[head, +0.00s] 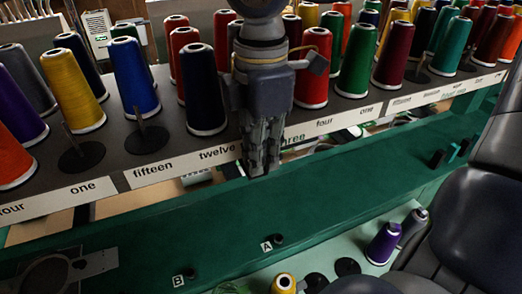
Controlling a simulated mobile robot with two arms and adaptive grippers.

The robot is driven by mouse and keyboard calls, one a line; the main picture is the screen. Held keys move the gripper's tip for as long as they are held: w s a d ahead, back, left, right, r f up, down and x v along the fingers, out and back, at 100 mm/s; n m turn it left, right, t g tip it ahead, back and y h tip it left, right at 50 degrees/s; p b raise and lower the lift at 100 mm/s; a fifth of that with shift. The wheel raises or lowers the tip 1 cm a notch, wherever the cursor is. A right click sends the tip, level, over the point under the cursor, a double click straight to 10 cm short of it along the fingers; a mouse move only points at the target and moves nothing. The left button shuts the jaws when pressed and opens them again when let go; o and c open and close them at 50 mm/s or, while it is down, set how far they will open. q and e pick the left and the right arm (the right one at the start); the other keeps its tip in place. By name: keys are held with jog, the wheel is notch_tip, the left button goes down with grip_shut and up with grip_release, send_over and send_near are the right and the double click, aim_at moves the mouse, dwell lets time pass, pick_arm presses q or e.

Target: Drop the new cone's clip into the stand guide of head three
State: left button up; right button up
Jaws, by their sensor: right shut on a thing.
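My right gripper (262,165) hangs fingers down in the middle of the head view, in front of the cone rack's label strip. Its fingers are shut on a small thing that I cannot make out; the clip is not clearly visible. The label "three" (296,139) shows just right of the fingertips, partly covered. A stand guide at head three cannot be made out; the gripper covers part of that area. A thin yellow line (277,60) crosses the gripper body. A navy cone (200,90) stands left of the gripper and a red cone (313,70) right of it. I do not see my left gripper.
Cones in several colours crowd the rack. Black discs with upright rods (81,157) (147,139) stand at its left front edge. The green beam (340,183) below is mostly bare, with pegs marked A (278,240) and B (191,273). A purple cone (383,244) stands lower right.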

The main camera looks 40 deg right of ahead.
jog(key=o, duration=0.7)
jog(key=shift+o, duration=0.3)
jog(key=shift+s+r, duration=0.1)
jog(key=shift+s, duration=0.1)
jog(key=shift+w, duration=0.1)
jog(key=shift+r, duration=0.2)
notch_tip(320, 180, up, 12)
jog(key=shift+f, duration=0.2)
